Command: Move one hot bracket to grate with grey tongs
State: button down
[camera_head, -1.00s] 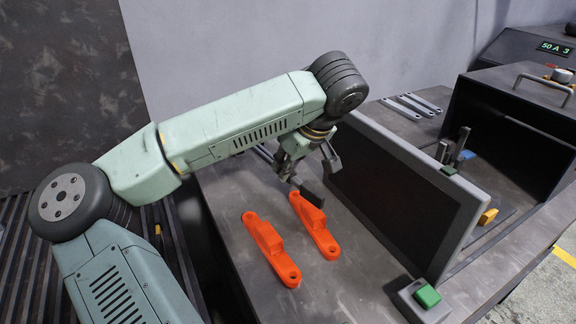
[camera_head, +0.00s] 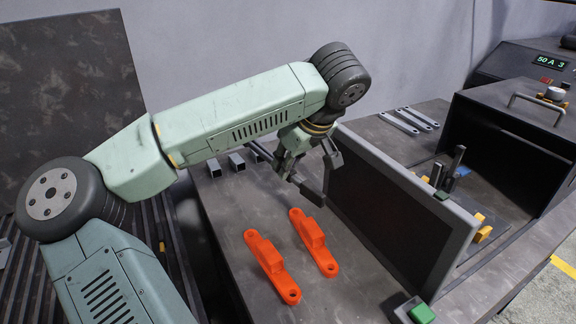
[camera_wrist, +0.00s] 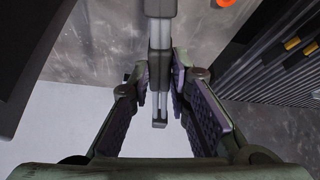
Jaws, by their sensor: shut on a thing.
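My gripper (camera_head: 306,165) is shut on dark grey tongs (camera_head: 311,192), above the grey bench. In the wrist view the tongs (camera_wrist: 160,55) run lengthwise between the two finger pads (camera_wrist: 160,90). Their far tips are out of that view. Two bright orange pieces with end holes, apparently the hot brackets, lie side by side on the bench: a left one (camera_head: 271,267) and a right one (camera_head: 314,242). The tongs are close behind the right one; I cannot tell their height above it. A dark slatted surface, apparently the grate (camera_head: 20,285), is at the left, partly hidden by my arm.
An upright dark panel with a grey frame (camera_head: 462,240) stands right of the brackets. Behind it is an open dark box (camera_head: 505,115) with a handle. A green button (camera_head: 421,313) is at the front. Grey flat bars (camera_head: 408,120) lie at the back. Two square tubes (camera_head: 215,167) lie behind my arm.

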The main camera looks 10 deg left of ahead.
jog(key=shift+r+p, duration=0.6)
jog(key=shift+r, duration=1.7)
jog(key=c, duration=1.4)
grip_release()
jog(key=shift+c, duration=0.2)
notch_tip(320, 180, up, 8)
